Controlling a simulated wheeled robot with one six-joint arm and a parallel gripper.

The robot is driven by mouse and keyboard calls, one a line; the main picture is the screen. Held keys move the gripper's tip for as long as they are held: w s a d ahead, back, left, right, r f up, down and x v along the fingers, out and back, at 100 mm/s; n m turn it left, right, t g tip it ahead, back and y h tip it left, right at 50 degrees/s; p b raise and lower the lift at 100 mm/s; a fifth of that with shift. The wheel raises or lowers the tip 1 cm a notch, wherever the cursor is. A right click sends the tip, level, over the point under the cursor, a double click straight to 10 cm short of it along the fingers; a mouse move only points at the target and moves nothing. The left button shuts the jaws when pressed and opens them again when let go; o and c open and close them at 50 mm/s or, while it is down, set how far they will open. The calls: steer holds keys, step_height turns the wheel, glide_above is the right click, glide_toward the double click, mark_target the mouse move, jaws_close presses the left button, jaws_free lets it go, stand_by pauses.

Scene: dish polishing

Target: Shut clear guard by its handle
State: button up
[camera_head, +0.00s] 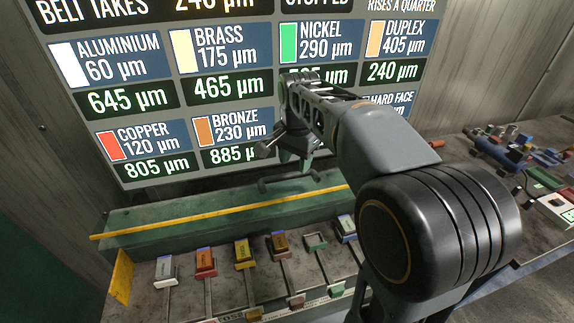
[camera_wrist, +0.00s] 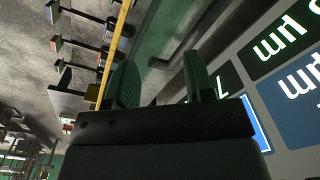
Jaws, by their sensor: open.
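A dark, bar-like handle (camera_head: 288,185) stands out from the green housing behind the row of blocks, just below my gripper in the head view. The clear guard itself is hard to make out; a yellow strip (camera_head: 225,211) runs along the housing there, and I cannot tell whether it is the guard's edge. My gripper (camera_head: 290,160) is open and empty, above the handle. In the wrist view, my two green fingers (camera_wrist: 161,80) are spread, with the dark handle (camera_wrist: 163,63) beyond the gap between them. I cannot tell whether they touch it.
Several coloured blocks on rods, including a red one (camera_head: 206,262) and a yellow one (camera_head: 244,253), stand along the grey bench in front of the housing. A large thickness board (camera_head: 160,100) rises close behind my gripper. Blue and red parts (camera_head: 505,150) clutter the bench at right.

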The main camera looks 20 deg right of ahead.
mark_target(288, 174)
steer(key=w+r+m+g+p, duration=0.1)
steer(key=w+r+m+g, duration=0.1)
steer(key=w+m, duration=0.65)
steer(key=shift+n, duration=0.45)
steer(key=f, duration=0.4)
steer(key=s+f, duration=0.1)
steer(key=f, duration=0.7)
steer(key=shift+s+f+p, duration=0.2)
steer(key=shift+f+p, duration=0.1)
steer(key=shift+p, duration=0.1)
jaws_close()
